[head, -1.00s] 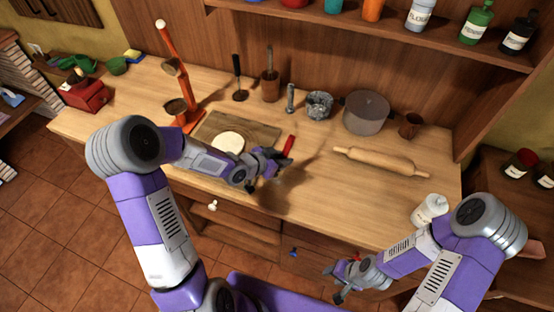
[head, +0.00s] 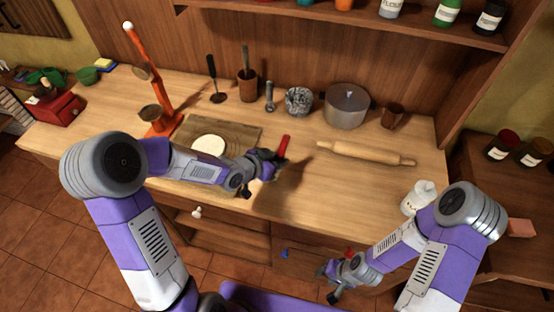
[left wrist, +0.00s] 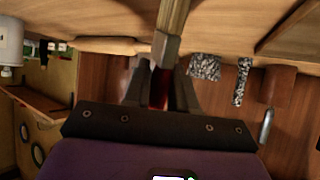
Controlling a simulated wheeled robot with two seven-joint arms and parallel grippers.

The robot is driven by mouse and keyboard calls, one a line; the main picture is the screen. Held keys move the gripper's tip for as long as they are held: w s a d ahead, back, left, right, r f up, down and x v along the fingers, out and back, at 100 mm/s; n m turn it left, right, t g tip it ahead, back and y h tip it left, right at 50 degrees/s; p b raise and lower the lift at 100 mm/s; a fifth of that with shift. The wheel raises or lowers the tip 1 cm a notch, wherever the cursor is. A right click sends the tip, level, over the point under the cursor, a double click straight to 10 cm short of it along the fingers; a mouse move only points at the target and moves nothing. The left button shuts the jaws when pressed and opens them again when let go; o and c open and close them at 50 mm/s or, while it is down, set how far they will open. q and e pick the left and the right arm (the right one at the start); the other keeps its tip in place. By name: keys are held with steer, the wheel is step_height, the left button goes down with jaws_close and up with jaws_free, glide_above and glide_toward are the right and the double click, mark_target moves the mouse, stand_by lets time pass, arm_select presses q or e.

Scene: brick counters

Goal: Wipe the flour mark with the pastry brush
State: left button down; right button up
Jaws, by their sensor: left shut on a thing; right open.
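My left gripper (head: 270,160) is shut on the red-handled pastry brush (head: 284,147) and holds it over the middle of the counter. In the left wrist view, the brush's red handle (left wrist: 159,90) is between the dark fingers, with a metal ferrule and tan bristles extending toward the picture's top. I cannot tell whether the bristles touch the counter. I cannot make out a flour mark; my left arm and its shadow cover part of the counter. My right gripper (head: 335,280) is open and empty in front of the counter's front edge.
A wooden board (head: 245,131) with a pale round disc (head: 209,145) lies left of the brush. A rolling pin (head: 366,153) lies to the right, near a white jar (head: 418,196). A pot (head: 346,108) and mortar (head: 299,101) stand behind.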

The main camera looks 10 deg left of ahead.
mark_target(283, 140)
arm_select(q)
steer(key=shift+r+p, duration=2.4)
steer(key=shift+r, duration=0.6)
steer(key=shift+r+p, duration=1.35)
steer(key=shift+r, duration=0.2)
steer(key=shift+f, duration=0.1)
